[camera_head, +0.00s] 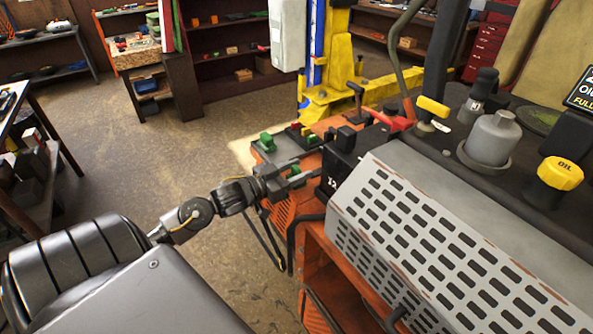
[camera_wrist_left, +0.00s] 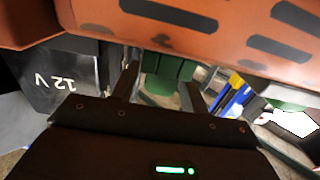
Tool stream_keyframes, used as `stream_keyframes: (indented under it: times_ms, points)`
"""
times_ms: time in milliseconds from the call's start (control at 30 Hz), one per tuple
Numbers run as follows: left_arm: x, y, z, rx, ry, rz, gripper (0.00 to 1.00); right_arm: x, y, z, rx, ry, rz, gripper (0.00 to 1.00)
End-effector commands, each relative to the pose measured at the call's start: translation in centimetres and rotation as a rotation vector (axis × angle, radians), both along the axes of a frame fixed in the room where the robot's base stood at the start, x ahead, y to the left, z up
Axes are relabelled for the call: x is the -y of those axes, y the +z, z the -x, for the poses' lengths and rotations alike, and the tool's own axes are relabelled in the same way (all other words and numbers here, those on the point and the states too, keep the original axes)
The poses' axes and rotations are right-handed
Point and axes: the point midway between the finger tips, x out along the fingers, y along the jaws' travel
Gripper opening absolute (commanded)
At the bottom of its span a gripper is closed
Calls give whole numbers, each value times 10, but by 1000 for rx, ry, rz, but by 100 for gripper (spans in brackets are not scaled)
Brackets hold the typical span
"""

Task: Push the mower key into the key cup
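My left gripper (camera_head: 300,174) is at the front end of the orange mower (camera_head: 283,212), beside the black 12 V box (camera_head: 338,165). Its two fingers (camera_wrist_left: 160,90) stand apart in the left wrist view. A green piece (camera_head: 294,170) sits between or just beyond them, and it also shows in the wrist view (camera_wrist_left: 168,68). I cannot tell whether the fingers touch it. I cannot tell for certain which part is the mower key or the key cup. My right gripper is not in view.
A slotted grey guard (camera_head: 430,235) lies close to the right of the gripper. Behind are a red lever (camera_head: 392,121), a yellow-topped part (camera_head: 433,107) and a yellow OIL cap (camera_head: 561,173). Another green block (camera_head: 266,142) stands on the mower's front. Floor on the left is open.

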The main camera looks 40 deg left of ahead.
Motion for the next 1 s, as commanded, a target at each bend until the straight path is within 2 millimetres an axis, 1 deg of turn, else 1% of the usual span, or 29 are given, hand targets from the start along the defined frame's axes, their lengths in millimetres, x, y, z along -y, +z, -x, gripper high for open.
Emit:
stream_keyframes:
  times_ms: [33, 67, 100, 333, 467, 567, 800, 1000]
  points:
    - [0, 0, 0, 0, 0, 0, 51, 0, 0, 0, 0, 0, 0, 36]
    - [0, 0, 0, 0, 0, 0, 55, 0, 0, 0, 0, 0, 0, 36]
    - [0, 0, 0, 0, 0, 0, 56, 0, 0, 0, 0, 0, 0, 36]
    - [0, 0, 0, 0, 0, 0, 56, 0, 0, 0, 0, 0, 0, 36]
    - [-3, -2, 8, -2, 1, -2, 56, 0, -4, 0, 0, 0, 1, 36]
    - [-6, -4, 21, -3, 0, -2, 56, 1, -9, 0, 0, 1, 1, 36]
    - [-19, -4, 63, -5, 0, -1, 56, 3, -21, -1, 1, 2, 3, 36]
    - [-27, -3, 90, -2, 1, 1, 56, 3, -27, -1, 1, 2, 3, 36]
